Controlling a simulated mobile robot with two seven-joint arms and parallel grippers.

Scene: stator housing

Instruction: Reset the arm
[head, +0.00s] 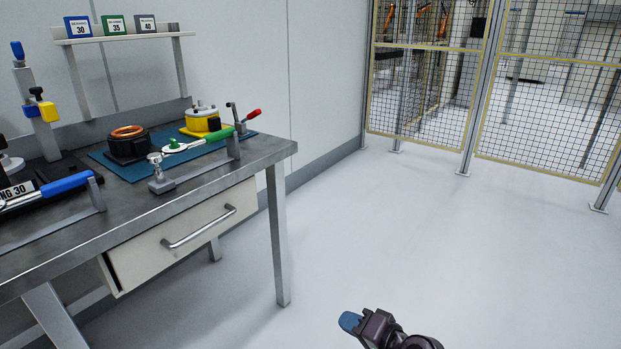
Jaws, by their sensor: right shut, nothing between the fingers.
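My right gripper (352,321) shows at the bottom of the head view, right of the middle, with blue fingertips pressed together. It is shut and empty, over bare floor and well to the right of the workbench (255,163). Part of my dark right arm shows behind it, cut off by the lower edge. My left gripper is not in view.
The bench bears a blue mat (124,172), a black part with a copper ring (128,146), a yellow housing (203,121) and a green-handled tool (210,137). Its drawer (190,232) is closed. A mesh fence (430,90) stands behind. The floor (420,230) is clear.

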